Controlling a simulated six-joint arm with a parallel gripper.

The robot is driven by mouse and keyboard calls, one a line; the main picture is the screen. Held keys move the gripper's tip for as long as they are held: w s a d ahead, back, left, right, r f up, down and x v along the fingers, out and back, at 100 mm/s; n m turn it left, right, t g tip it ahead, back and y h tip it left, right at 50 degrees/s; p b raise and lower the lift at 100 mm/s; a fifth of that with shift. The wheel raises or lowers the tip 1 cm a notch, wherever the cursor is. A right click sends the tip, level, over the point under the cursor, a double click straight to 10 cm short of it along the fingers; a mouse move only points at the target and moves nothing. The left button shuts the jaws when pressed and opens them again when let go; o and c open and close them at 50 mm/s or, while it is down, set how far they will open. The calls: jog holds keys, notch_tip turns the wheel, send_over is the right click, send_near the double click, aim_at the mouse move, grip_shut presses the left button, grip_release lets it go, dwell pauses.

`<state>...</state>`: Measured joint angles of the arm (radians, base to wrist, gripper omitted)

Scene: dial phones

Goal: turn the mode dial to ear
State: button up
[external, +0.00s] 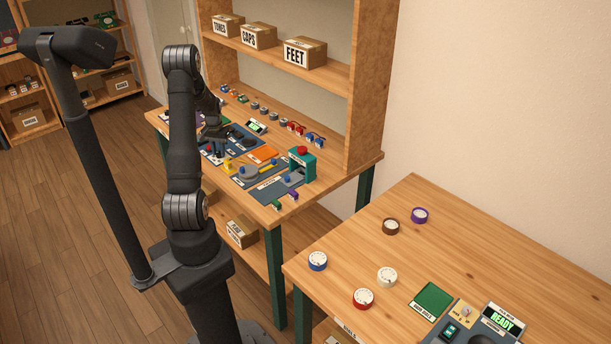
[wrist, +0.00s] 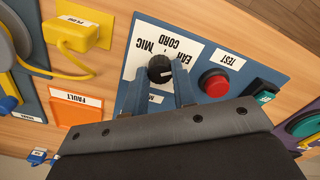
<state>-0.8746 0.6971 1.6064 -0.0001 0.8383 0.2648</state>
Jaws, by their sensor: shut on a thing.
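The mode dial (wrist: 160,69) is a small black knob on a blue panel (wrist: 205,57) in the wrist view. Its pale pointer mark faces roughly right in that view. A white label beyond it carries the words EAR, CORD and MIC (wrist: 163,46), close together. Another label behind the dial, towards my gripper, is mostly hidden. My gripper (wrist: 161,80) has a blue-grey finger on each side of the dial and is shut on it. In the external view my gripper (external: 213,134) is over the far workbench; the dial is too small to make out there.
A red TEST button (wrist: 214,82) and a green button (wrist: 262,88) are right of the dial. A yellow plug block (wrist: 78,34) and an orange FAULT tray (wrist: 76,113) are left. In the external view, a shelf (external: 275,55) stands behind the bench.

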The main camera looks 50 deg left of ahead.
aim_at(219, 152)
jog(key=o, duration=1)
notch_tip(219, 152, up, 18)
jog(key=shift+f, duration=0.25)
notch_tip(219, 152, down, 18)
jog(key=shift+r, duration=0.25)
dwell(0.5)
jog(key=shift+r, duration=0.1)
